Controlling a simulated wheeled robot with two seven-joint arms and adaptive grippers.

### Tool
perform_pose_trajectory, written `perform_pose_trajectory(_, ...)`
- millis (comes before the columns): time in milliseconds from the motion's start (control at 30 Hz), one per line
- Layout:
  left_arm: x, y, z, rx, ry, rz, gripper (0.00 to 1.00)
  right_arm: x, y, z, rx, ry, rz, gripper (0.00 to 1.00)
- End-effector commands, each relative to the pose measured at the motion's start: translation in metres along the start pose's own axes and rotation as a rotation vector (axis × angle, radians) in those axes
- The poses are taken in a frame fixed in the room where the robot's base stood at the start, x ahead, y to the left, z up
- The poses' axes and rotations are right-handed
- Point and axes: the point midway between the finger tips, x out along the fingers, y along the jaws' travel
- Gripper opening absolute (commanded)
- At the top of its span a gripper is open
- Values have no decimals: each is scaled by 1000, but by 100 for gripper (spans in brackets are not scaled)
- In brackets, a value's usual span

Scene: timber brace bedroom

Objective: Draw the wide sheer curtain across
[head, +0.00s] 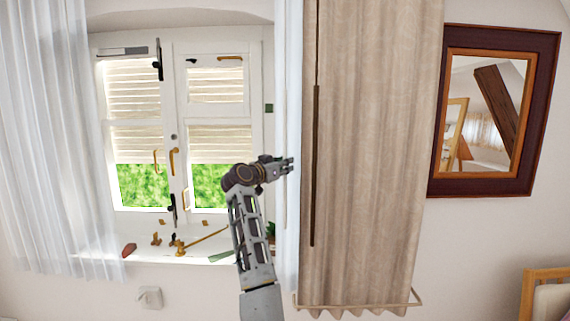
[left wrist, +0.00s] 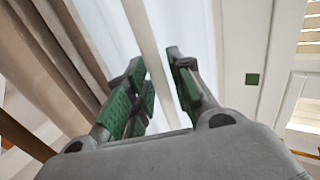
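A sheer white curtain (head: 45,140) hangs left of the window in the head view. A narrower strip of sheer white curtain (head: 292,60) hangs at the window's right side; it fills the middle of the left wrist view (left wrist: 200,25). A thin pale rod (left wrist: 152,50) hangs in front of this strip. My left gripper (head: 290,164) is at the strip, pointing right. In the left wrist view its green-padded fingers (left wrist: 160,75) are apart, with the rod showing between or just beyond them. I cannot tell whether they touch it. My right gripper is not in view.
A beige curtain (head: 365,150) with a dark rod (head: 316,165) hangs right of the gripper. The shuttered window (head: 172,130) has handles and a sill (head: 150,258) with small items. A framed mirror (head: 440,110) hangs at right.

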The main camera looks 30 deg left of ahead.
Motion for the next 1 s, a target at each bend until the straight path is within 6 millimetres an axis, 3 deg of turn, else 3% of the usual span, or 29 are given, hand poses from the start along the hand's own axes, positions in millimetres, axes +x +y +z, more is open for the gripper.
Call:
perform_pose_trajectory(433,6,0,1,1,-1,0,23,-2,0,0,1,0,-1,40)
perform_pose_trajectory(633,6,0,1,1,-1,0,0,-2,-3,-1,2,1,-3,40)
perform_pose_trajectory(1000,6,0,1,1,-1,0,0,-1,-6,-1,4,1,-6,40)
